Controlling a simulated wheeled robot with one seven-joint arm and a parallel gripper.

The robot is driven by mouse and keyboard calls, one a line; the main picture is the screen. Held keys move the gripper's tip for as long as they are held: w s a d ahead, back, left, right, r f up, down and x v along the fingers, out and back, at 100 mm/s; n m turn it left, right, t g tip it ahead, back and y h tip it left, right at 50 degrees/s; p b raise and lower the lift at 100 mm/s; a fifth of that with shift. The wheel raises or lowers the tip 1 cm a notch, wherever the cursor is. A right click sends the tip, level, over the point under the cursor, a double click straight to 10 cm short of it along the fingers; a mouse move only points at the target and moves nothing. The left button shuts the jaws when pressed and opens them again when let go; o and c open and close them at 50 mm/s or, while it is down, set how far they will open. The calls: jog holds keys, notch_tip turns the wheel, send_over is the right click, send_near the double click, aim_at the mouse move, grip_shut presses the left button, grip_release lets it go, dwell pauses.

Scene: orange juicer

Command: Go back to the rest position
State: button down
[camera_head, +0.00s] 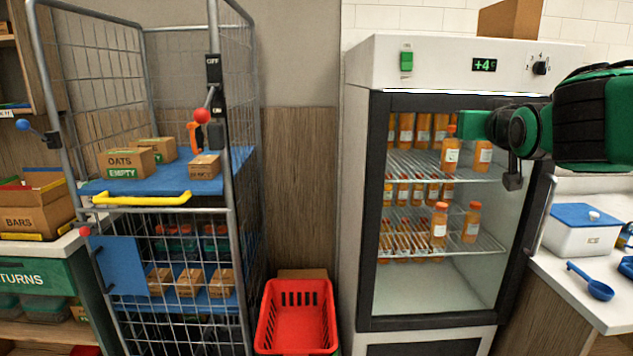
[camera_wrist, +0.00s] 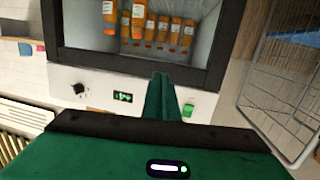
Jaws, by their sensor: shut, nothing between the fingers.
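My gripper (camera_head: 472,125) is at the right of the head view, raised in front of the upper part of the fridge (camera_head: 361,180). Its green fingers are together and hold nothing. In the wrist view my gripper (camera_wrist: 160,82) points toward the fridge front, which appears upside down there. Orange juice bottles (camera_head: 439,224) stand on the wire shelves inside the fridge. Bottles also show in the wrist view (camera_wrist: 161,32). The arm hides part of the fridge's right side.
A wire cage trolley (camera_head: 229,170) with boxes stands at the left. A red basket (camera_head: 296,318) is on the floor between trolley and fridge. A white counter (camera_head: 588,297) at the right holds a blue-lidded box (camera_head: 577,238) and a blue scoop (camera_head: 598,290).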

jog(key=s+d+f+m+g+h, duration=0.1)
jog(key=s+d+f+g, duration=0.25)
jog(key=f, duration=0.35)
jog(key=s+d+f+m+g, duration=0.1)
jog(key=s+d+f+g, duration=0.1)
jog(key=s+d+f, duration=0.35)
jog(key=s+f+m+g+y, duration=0.1)
jog(key=s+f+g, duration=0.4)
jog(key=s+f, duration=0.5)
jog(key=s+a+f+m+g+y, duration=0.1)
jog(key=s+f+g, duration=0.5)
jog(key=s, duration=1.1)
notch_tip(320, 180, down, 5)
jog(key=shift+s+r+m+y, duration=0.2)
jog(key=shift+m+y, duration=0.2)
jog(key=shift+y, duration=0.4)
jog(key=shift+w+a, duration=0.1)
jog(key=shift+w+f, duration=0.25)
jog(key=shift+w, duration=0.35)
